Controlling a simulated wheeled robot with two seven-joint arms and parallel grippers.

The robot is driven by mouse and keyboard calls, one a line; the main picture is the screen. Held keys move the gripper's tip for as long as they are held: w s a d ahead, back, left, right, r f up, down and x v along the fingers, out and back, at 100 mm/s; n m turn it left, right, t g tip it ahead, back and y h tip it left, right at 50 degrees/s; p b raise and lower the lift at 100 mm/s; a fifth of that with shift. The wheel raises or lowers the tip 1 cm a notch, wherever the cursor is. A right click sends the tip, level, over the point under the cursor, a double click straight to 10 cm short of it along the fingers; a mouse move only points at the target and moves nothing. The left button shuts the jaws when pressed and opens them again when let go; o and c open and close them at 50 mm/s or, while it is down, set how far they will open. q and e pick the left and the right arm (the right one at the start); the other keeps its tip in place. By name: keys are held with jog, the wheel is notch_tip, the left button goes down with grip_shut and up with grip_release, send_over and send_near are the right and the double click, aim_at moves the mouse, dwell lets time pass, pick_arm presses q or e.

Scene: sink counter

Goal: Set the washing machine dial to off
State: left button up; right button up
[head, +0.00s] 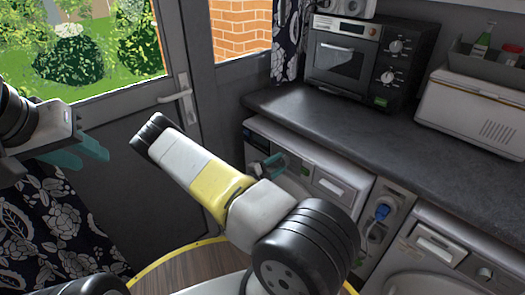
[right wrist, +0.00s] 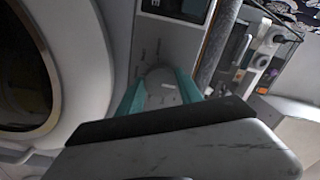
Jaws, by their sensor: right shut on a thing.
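The washing machine (head: 322,172) stands under the counter in the head view. Its round grey dial (right wrist: 160,78) with a short pale mark shows on the panel in the right wrist view. My right gripper (right wrist: 160,92) has its two teal fingers on either side of the dial and is shut on it. In the head view my right gripper (head: 268,165) is at the left part of the machine's front panel, and the dial is hidden there. My left gripper (head: 80,157) is at the left edge, with its teal fingers apart, empty and far from the machine.
A dark counter (head: 350,125) runs above the machine, with a microwave oven (head: 345,55) and a white bread bin (head: 475,110) on it. A blue plug (head: 382,211) and a second machine (head: 445,255) are to the right. The round door (right wrist: 60,75) is beside the dial.

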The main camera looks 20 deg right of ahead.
jog(key=shift+s+f, duration=0.1)
jog(key=shift+s, duration=0.1)
dwell(0.4)
jog(key=o, duration=1.4)
jog(key=shift+c, duration=0.2)
jog(key=shift+w, duration=0.1)
jog(key=v, duration=0.7)
jog(key=shift+a, duration=0.4)
